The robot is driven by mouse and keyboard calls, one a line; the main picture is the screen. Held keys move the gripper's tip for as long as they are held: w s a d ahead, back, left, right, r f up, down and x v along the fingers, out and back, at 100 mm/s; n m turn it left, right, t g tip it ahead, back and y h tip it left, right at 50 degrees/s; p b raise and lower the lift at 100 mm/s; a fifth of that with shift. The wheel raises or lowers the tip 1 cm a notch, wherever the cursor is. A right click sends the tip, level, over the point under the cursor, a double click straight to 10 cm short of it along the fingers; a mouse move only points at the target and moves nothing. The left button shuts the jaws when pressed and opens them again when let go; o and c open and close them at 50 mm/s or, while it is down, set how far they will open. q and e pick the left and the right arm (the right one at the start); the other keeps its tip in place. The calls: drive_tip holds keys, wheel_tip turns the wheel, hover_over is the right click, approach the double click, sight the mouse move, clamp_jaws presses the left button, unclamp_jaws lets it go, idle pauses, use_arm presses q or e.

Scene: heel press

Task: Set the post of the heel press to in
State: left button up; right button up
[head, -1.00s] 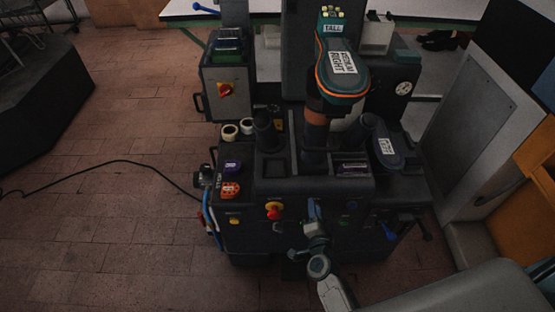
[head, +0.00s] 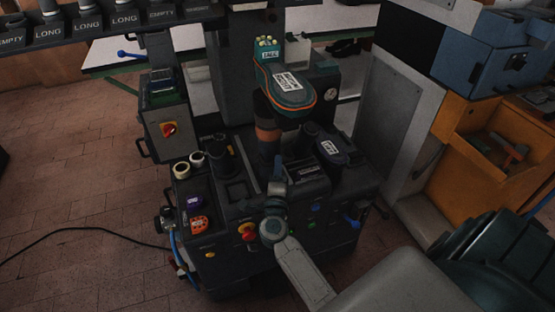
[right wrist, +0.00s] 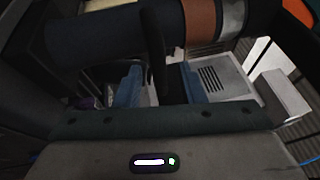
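The heel press (head: 225,255) is a dark machine in the middle of the head view. On it stands an upright post with an orange-brown band (head: 268,133), topped by a dark green last (head: 287,88) with a white label. The banded part also crosses the top of the right wrist view (right wrist: 199,22). My right gripper (head: 277,182) is over the press's front edge, in front of the post. In the right wrist view its two blue fingers (right wrist: 161,85) are apart. A dark upright bar (right wrist: 153,45) shows between or behind them; I cannot tell whether they touch it. My left gripper is out of view.
A red-and-yellow button (head: 247,231) and an orange piece (head: 199,225) are on the press's front. A second labelled last (head: 333,150) lies at right. A rack of labelled bins (head: 90,25) overhangs top left. An orange cabinet (head: 480,150) stands right.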

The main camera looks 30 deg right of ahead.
sight(275, 146)
drive_tip(key=shift+x, duration=1.2)
clamp_jaws()
drive_tip(key=shift+w, duration=0.1)
